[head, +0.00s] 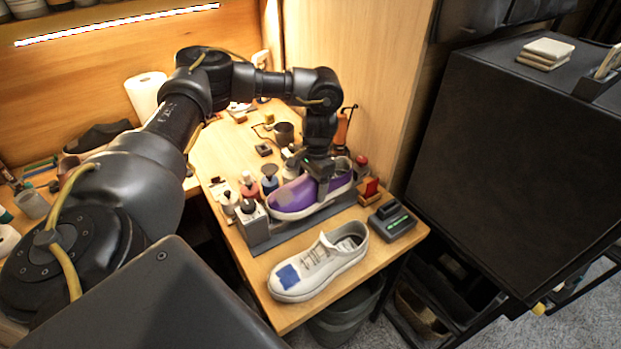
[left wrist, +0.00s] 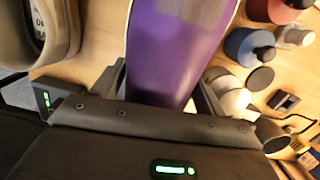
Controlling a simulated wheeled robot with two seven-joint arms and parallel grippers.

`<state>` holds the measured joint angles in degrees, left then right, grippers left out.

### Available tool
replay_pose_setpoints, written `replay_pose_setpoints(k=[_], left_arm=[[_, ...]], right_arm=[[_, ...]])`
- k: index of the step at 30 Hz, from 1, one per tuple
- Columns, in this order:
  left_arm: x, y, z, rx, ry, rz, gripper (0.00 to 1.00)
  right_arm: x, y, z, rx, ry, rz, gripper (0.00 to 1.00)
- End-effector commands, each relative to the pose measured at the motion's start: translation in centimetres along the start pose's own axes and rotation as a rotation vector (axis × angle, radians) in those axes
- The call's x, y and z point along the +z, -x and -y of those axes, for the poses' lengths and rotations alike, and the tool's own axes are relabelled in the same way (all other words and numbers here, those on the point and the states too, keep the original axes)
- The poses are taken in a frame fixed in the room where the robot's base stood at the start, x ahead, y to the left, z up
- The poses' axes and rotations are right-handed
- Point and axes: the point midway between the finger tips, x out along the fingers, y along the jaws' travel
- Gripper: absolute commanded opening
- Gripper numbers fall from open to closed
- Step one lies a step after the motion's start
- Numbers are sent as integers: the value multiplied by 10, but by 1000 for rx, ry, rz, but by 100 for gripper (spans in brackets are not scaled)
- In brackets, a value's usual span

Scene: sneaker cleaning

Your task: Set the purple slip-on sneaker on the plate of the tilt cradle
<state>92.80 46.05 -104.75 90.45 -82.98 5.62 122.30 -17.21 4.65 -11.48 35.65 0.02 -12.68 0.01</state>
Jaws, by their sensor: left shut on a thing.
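The purple slip-on sneaker (head: 293,196) has a white sole and sits at or just above the grey tilt cradle (head: 285,235) in the head view; I cannot tell whether its sole touches the plate. My left gripper (head: 319,181) comes down from above and is shut on the sneaker near its opening. In the left wrist view the purple upper (left wrist: 175,45) lies between the two fingers. The cradle's plate is mostly hidden under the shoe. My right gripper is not in view.
A white sneaker with a blue patch (head: 318,264) lies at the table's front. A dark device (head: 392,222) is to its right. Several bottles (head: 249,187) stand close behind the cradle's left side. A grey bin (head: 345,318) is below the table edge. A black cabinet (head: 510,150) stands at the right.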

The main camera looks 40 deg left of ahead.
Motion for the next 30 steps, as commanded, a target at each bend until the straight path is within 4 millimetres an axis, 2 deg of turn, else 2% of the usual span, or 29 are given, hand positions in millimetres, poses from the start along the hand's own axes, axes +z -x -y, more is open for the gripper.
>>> replay_pose_setpoints(k=[11,12,17,27,30], left_arm=[[0,0,0,0,0,0,41],[0,0,0,0,0,-1,78],[0,0,0,0,0,0,98],[0,0,0,0,0,1,98],[1,5,0,0,0,0,98]], right_arm=[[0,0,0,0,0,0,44],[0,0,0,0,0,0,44],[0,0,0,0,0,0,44],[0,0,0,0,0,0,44],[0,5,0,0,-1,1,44]])
